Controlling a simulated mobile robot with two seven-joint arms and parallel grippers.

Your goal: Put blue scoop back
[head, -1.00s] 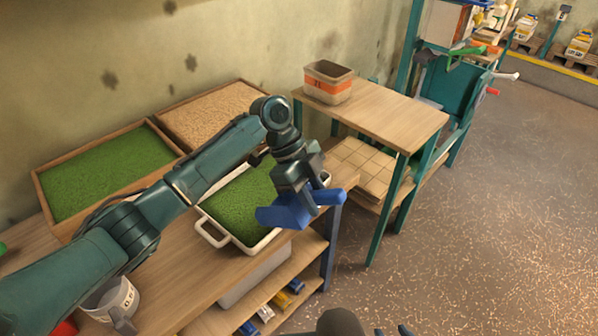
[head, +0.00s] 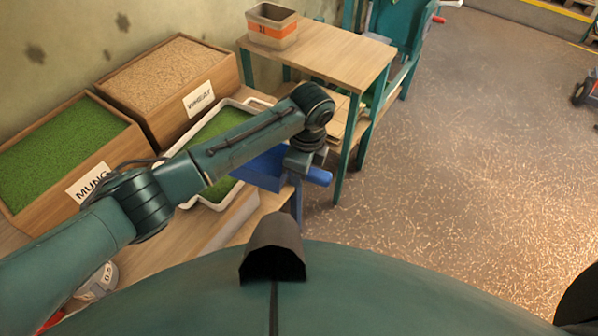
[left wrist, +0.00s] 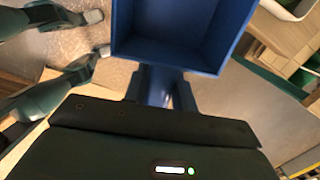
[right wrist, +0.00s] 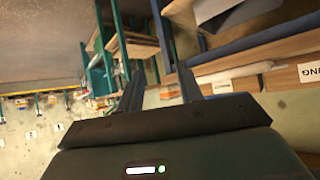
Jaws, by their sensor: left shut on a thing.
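My left gripper (head: 299,163) is shut on the handle of the blue scoop (head: 262,169). The scoop is held near the right end of the white tray of green grains (head: 187,203), partly hidden behind my arm. In the left wrist view the open blue box of the scoop (left wrist: 185,30) faces the camera and looks empty, with its handle between the fingers (left wrist: 162,88). In the right wrist view my right gripper (right wrist: 160,90) has its fingers apart with nothing between them.
Wooden bins labelled MUNG (head: 60,150) and WHEAT (head: 165,70) stand at the back of the bench. A tan box with an orange band (head: 272,27) sits on a higher wooden table (head: 330,55). A grey measuring cup (head: 98,284) is at lower left. Open floor lies to the right.

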